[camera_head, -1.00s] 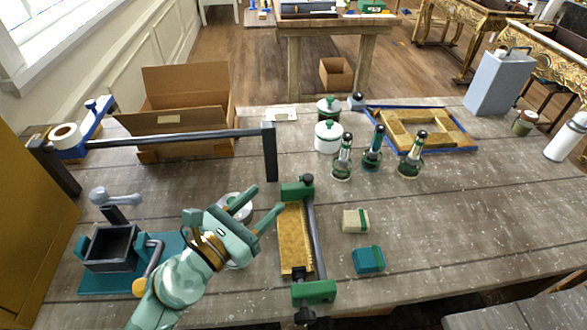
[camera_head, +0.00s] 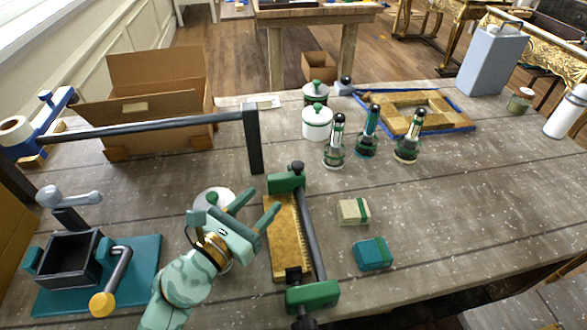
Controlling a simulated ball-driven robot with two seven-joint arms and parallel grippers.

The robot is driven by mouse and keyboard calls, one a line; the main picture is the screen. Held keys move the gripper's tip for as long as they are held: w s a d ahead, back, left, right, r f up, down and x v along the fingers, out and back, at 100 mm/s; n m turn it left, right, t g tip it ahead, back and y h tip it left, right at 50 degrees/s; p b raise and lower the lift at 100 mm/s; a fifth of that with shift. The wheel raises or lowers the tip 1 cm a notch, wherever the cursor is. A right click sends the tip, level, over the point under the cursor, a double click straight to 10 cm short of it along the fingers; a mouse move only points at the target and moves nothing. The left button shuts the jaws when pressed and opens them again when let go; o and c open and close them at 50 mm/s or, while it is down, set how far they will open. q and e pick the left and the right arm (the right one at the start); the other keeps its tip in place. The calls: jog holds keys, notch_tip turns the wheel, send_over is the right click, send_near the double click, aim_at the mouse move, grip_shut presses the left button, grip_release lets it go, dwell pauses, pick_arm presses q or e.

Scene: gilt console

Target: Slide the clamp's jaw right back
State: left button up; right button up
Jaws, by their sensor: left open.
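The clamp has a dark bar (camera_head: 311,235) running from far to near on the table. It has a green jaw (camera_head: 287,180) at its far end and another green jaw (camera_head: 314,296) at its near end, with a dark screw and knob there. A yellow-brown wooden board (camera_head: 283,235) lies along the bar's left side, between the two jaws. My left gripper (camera_head: 263,203) is open and empty, its fingers pointing up and right. In the picture its right fingertip overlaps the board's left edge, just below the far jaw. I cannot tell whether it touches. My right gripper is out of view.
Two small blocks, one cream (camera_head: 354,212) and one teal (camera_head: 373,254), lie right of the clamp. A teal-based vise (camera_head: 140,262) stands left. A dark horizontal bar (camera_head: 160,129) with a post crosses behind. Bottles and jars stand farther back.

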aim_at(294, 168)
pick_arm(q)
jog(key=b+x, duration=0.2)
jog(key=x, duration=1)
jog(key=shift+w+d, duration=0.1)
jog(key=shift+w, duration=0.05)
grip_shut()
jog(key=shift+w+r+p, duration=0.1)
jog(key=shift+w+p, duration=0.3)
jog(key=shift+w, duration=0.4)
jog(key=shift+c, duration=1.8)
grip_release()
jog(key=o, duration=0.4)
jog(key=shift+c, duration=0.2)
jog(key=shift+w, duration=0.15)
